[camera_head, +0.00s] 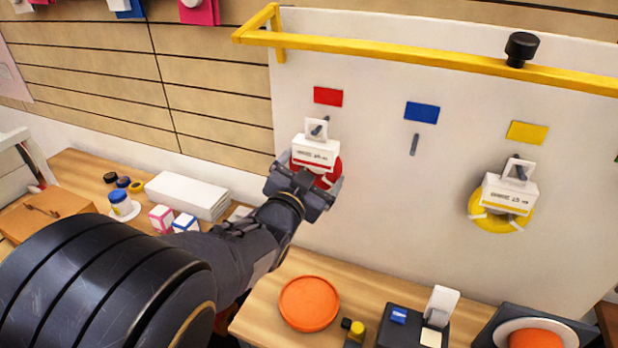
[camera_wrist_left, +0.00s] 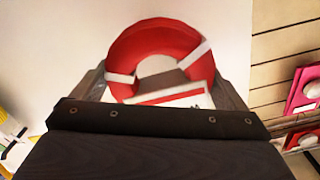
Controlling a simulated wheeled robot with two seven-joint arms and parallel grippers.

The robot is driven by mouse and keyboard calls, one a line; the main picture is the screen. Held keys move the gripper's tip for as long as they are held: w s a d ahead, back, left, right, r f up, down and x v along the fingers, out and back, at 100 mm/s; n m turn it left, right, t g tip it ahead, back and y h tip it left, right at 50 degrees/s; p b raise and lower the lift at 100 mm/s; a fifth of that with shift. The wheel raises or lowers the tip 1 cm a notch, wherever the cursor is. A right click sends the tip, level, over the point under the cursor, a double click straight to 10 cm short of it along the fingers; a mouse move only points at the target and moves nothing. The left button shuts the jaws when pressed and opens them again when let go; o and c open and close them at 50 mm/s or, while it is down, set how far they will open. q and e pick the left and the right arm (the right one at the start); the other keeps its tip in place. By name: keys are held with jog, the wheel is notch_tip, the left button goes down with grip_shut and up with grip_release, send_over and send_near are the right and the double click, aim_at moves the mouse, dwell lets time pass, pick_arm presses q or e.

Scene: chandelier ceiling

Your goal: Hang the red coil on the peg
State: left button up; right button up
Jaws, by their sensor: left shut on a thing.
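The red coil (camera_head: 334,172) is at the white board, below the red card (camera_head: 328,96). Its white label (camera_head: 316,153) has a hang tab on top. The grey tip of the peg (camera_head: 317,129) shows at the tab's opening; I cannot tell how far it passes through. My left gripper (camera_head: 303,183) is shut on the coil from below and in front. In the left wrist view the coil (camera_wrist_left: 150,45) sits between the two fingers (camera_wrist_left: 160,88), with white bands around its ring. My right gripper is in no view.
A bare peg (camera_head: 414,145) is below the blue card (camera_head: 421,112). A yellow coil (camera_head: 480,217) hangs at the right peg. A yellow rail (camera_head: 420,55) crosses above. The bench below holds an orange plate (camera_head: 309,304), white boxes (camera_head: 187,195) and small items.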

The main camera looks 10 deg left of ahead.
pick_arm(q)
jog(key=shift+w+d, duration=0.1)
jog(key=shift+w, duration=0.45)
jog(key=shift+w+d+f+b, duration=0.15)
jog(key=shift+w+f+b, duration=0.3)
jog(key=shift+w+b, duration=0.45)
jog(key=shift+s, duration=0.1)
jog(key=o, duration=0.8)
jog(key=shift+o, duration=0.2)
jog(key=shift+s, duration=0.1)
